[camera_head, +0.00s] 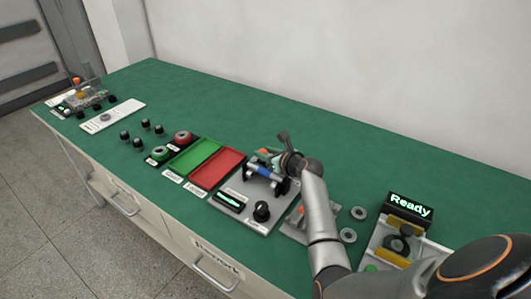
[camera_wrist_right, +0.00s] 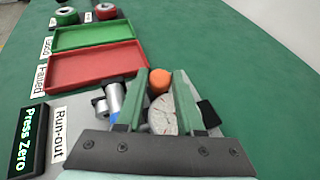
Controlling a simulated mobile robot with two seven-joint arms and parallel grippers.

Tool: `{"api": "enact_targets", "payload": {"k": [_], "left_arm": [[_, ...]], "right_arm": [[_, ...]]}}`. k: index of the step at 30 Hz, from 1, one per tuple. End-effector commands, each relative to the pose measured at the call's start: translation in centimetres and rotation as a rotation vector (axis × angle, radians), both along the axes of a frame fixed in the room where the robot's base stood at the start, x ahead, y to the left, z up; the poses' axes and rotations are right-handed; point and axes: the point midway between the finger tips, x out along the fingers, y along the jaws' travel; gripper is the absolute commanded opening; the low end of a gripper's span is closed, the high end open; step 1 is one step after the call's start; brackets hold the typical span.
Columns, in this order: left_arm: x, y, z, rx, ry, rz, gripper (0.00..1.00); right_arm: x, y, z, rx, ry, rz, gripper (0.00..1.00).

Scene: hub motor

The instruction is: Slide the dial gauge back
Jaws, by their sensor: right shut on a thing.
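The dial gauge (camera_wrist_right: 162,115) shows in the right wrist view as a pale round body with an orange knob on top. My right gripper (camera_wrist_right: 162,85) has its two green fingers on either side of it and is shut on it. In the head view my right gripper (camera_head: 270,153) is at the back of the run-out station (camera_head: 233,191), by a blue and grey cylinder (camera_head: 264,170) on dark supports. The gauge is mostly hidden there. The station's display (camera_wrist_right: 27,140) reads "Press Zero" in the wrist view. My left gripper is not in view.
A green tray (camera_head: 194,158) and a red tray (camera_head: 217,168) stand left of the station, with a black knob (camera_head: 261,211) at its front. Metal rings (camera_head: 348,236) and a "Ready" display (camera_head: 409,207) are to the right. The green table (camera_head: 300,125) behind is clear.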

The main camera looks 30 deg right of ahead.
Motion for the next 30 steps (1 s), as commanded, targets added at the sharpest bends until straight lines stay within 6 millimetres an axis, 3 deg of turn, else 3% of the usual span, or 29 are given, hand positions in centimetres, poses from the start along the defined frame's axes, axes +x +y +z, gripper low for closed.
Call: {"api": "enact_targets", "payload": {"k": [9, 19, 20, 27, 30], "left_arm": [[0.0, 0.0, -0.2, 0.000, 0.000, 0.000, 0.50], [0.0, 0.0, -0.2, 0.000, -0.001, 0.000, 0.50], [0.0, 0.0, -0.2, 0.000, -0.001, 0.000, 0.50], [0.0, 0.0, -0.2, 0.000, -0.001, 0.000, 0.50], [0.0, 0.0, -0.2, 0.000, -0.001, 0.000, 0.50]], "right_arm": [[1.2, -2.8, 0.0, 0.000, 0.000, 0.001, 0.00], [1.4, -3.3, 0.2, -0.003, -0.003, -0.002, 0.00], [1.4, -3.3, 0.2, -0.004, -0.004, -0.003, 0.39], [1.3, -3.2, 0.1, -0.003, -0.003, -0.001, 0.66], [1.3, -3.2, 0.1, -0.001, -0.002, -0.001, 0.66]]}}
